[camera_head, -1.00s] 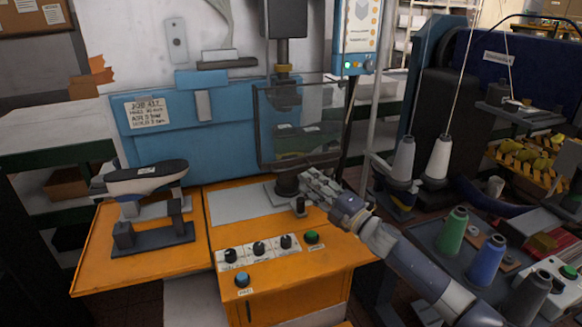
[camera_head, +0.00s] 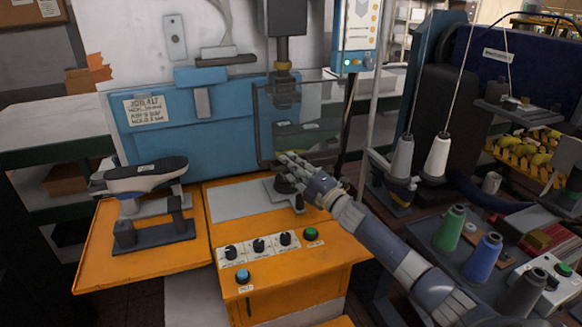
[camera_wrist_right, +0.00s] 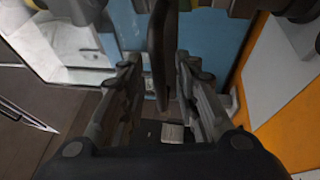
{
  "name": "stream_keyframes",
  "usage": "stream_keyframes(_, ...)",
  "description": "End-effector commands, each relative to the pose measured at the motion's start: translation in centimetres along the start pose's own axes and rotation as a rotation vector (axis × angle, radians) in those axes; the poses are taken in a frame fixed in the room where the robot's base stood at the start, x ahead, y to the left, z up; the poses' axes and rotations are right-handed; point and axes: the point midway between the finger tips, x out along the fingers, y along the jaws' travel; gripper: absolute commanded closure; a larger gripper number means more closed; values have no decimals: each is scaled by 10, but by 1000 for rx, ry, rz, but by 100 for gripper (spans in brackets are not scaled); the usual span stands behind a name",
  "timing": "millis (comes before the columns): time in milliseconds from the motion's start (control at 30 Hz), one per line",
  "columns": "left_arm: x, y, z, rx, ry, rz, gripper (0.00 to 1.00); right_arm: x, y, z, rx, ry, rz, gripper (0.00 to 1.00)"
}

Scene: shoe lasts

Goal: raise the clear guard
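The clear guard (camera_head: 322,108) is a see-through pane with a dark frame, hanging down in front of the press at the middle of the head view. My right gripper (camera_head: 285,161) is at the guard's lower edge. In the right wrist view, the gripper's two fingers (camera_wrist_right: 158,68) are apart. A dark upright bar (camera_wrist_right: 161,45), which looks like part of the guard's frame, lies between them with gaps on both sides. I cannot tell whether a finger touches it. My left gripper is in neither view.
Below the guard are the orange bench's knobs (camera_head: 258,246) and green button (camera_head: 311,233). A shoe last (camera_head: 140,172) sits on a stand at the left. Thread cones (camera_head: 437,157) and coloured spools (camera_head: 485,258) crowd the right side.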

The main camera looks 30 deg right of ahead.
Motion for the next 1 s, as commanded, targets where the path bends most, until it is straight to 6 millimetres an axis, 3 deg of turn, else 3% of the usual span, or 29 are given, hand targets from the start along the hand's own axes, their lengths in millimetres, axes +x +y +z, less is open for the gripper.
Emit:
stream_keyframes(33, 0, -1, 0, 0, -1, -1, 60, 0, 0, 0, 0, 0, 0, 75)
stream_keyframes(133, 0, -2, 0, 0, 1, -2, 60, 0, 0, 0, 0, 0, 0, 98)
stream_keyframes(167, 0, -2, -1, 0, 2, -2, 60, 0, 0, 0, 0, 0, 0, 100)
stream_keyframes(400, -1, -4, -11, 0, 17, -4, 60, 0, 1, 0, 0, 0, 0, 100)
stream_keyframes(533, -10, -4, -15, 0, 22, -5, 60, 2, 13, 1, -1, 0, 1, 100)
stream_keyframes(667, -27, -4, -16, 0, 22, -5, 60, 6, 38, 3, -2, 1, 3, 100)
stream_keyframes(1000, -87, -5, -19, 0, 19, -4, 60, 22, 126, 9, -3, 0, 4, 100)
